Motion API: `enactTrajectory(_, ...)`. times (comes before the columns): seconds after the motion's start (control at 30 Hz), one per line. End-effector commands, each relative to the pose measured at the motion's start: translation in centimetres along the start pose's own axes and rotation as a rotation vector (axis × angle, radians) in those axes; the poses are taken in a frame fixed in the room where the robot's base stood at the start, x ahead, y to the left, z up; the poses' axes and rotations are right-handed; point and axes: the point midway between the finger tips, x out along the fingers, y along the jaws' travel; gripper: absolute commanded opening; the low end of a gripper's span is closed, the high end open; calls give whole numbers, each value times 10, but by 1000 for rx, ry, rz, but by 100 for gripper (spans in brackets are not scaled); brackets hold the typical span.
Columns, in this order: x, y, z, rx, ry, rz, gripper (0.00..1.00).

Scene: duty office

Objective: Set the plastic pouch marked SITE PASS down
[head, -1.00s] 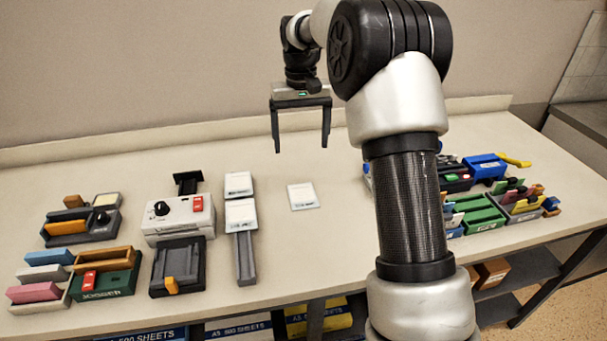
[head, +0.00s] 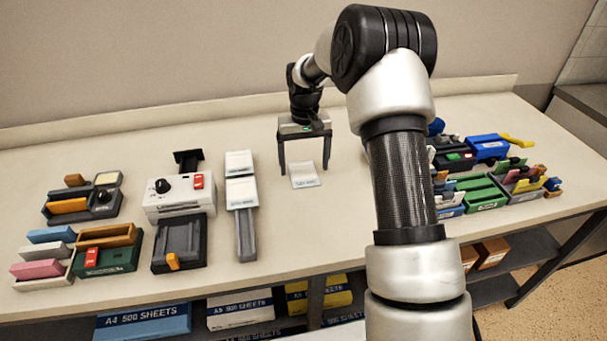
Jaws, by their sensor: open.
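A white flat pouch (head: 304,179) with a line of dark print along its near edge lies on the table, right of the grey rail holder. The print is too small to read. My gripper (head: 304,170) points down with its two black fingers wide apart, open and empty. In the head view the fingertips show left and right of the pouch, low over the table. I cannot tell whether they touch the table or stand just behind the pouch.
Two similar white pouches (head: 241,192) sit on a grey rail holder (head: 245,240) at the left. A white device (head: 180,195) with a knob, a black stand (head: 180,245) and trays of coloured blocks lie further left. Green trays (head: 482,196) are right, behind my arm. Table around the pouch is clear.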

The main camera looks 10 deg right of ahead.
Motion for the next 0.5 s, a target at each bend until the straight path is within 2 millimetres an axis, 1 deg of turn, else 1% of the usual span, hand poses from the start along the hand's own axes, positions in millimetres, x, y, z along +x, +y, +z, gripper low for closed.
enactTrajectory(0.03, 9, 2, 1, 1, -2, -1, 84)
enactTrajectory(0.1, 19, 1, 1, 0, -3, -1, 84)
enactTrajectory(0.2, 26, 1, 0, 0, 0, -1, 84)
enactTrajectory(0.5, 29, 1, 0, 0, 1, 0, 84)
